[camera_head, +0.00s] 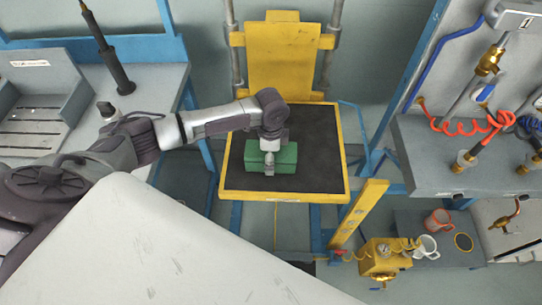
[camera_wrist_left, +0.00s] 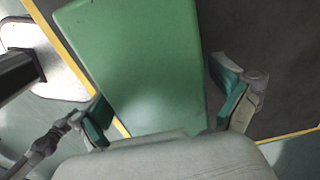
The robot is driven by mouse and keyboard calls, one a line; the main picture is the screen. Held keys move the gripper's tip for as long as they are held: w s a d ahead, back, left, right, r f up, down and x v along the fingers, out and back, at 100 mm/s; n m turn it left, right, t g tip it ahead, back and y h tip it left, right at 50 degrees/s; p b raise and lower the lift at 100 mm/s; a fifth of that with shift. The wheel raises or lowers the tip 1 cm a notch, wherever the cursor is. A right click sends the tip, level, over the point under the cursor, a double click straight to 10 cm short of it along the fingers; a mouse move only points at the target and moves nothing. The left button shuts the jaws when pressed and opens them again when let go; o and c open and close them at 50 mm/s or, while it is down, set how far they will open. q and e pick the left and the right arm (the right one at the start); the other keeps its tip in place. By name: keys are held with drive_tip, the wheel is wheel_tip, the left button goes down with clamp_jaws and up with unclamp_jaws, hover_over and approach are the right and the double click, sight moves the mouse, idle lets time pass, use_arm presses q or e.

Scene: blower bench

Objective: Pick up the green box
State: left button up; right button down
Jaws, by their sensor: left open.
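The green box (camera_head: 284,158) lies on the black mat of the yellow-edged platform (camera_head: 325,180) in the head view. My left gripper (camera_head: 268,164) is right over the box, pointing down, and hides part of it. In the left wrist view, the green box (camera_wrist_left: 135,65) fills the middle, between the two spread fingers of my left gripper (camera_wrist_left: 168,118). The fingers are open, one on each side of the box. I cannot tell whether either finger touches it. My right gripper is not in view.
A yellow back plate (camera_head: 280,60) stands behind the platform between grey posts. A bench with hoses and brass fittings is at right (camera_head: 480,150). A grey workbench is at left (camera_head: 150,90). The mat around the box is clear.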

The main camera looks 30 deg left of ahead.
use_arm(q)
drive_tip(key=c, duration=1.8)
drive_tip(key=shift+r, duration=0.15)
drive_tip(key=shift+c, duration=0.5)
